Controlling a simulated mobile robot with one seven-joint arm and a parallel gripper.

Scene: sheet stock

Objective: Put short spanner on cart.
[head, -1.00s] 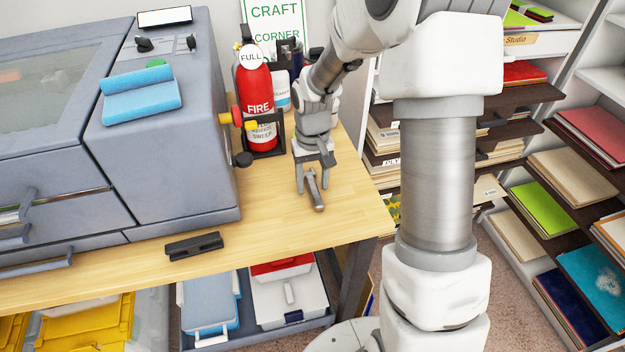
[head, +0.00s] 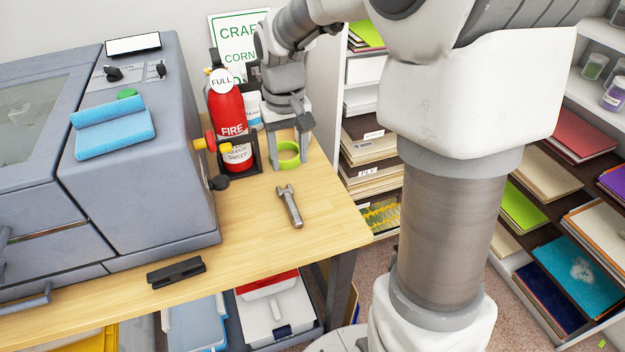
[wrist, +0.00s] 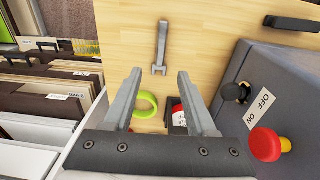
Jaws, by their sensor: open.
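The short spanner (head: 290,207) is a grey metal wrench lying flat on the wooden worktop (head: 250,235), near its right end. It also shows in the wrist view (wrist: 161,45), beyond my fingertips and roughly in line with the gap between them. My gripper (head: 290,160) is open and empty, behind the spanner and apart from it. Its two fingers also show in the wrist view (wrist: 160,72). I cannot pick out a cart in either view.
A lime-green ring (head: 288,154) is by the fingers. A red fire extinguisher (head: 228,112) and a grey machine (head: 140,190) with knobs stand left. A black handle-like bar (head: 176,272) lies at the front edge. Sheet shelves (head: 375,150) stand right. Bare worktop surrounds the spanner.

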